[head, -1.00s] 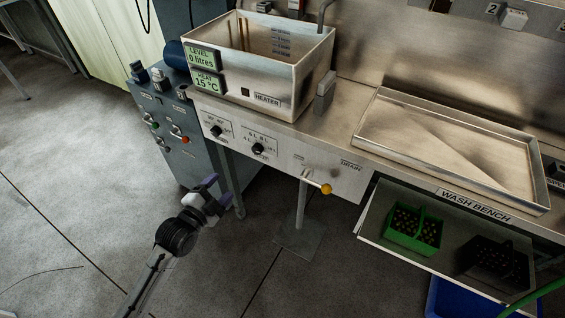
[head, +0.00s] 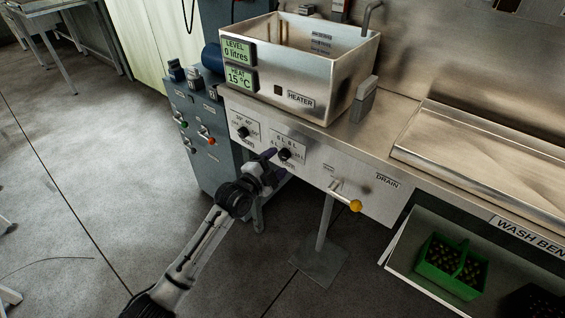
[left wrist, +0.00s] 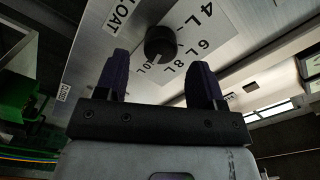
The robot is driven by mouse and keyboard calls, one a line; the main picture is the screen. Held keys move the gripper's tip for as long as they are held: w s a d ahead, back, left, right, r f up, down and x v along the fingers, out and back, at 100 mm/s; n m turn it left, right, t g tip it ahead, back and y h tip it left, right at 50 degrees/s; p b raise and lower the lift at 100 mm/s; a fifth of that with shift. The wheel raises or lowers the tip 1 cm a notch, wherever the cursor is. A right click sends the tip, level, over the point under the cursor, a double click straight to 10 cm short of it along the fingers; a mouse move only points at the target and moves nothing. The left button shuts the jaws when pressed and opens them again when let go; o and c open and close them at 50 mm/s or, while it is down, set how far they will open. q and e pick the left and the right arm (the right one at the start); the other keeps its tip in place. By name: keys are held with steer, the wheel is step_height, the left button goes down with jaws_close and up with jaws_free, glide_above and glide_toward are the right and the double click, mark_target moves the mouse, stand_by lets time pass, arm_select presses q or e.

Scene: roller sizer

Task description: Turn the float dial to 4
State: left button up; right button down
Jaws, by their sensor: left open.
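The float dial is a round black knob (head: 285,154) on the front panel under the heater tank. In the left wrist view the knob (left wrist: 161,42) sits beside the printed word FLOAT, with marks 4L, 6L, 8L and another partly hidden one around it. My left gripper (head: 274,166) is open and empty just below and in front of the knob. In the left wrist view the two purple fingers (left wrist: 160,80) are spread, with the knob just beyond them, apart from both. My right gripper is not in view.
The heater tank (head: 310,86) above reads 0 litres and 15 °C. A second black dial (head: 243,132) is left of the float dial. A yellow-tipped drain lever (head: 355,205) sticks out at right. A green crate (head: 448,270) sits on the lower shelf.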

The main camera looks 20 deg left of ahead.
mark_target(283, 157)
arm_select(q)
steer(key=shift+b+x, duration=0.6)
steer(key=shift+x, duration=1.1)
steer(key=shift+c, duration=0.4)
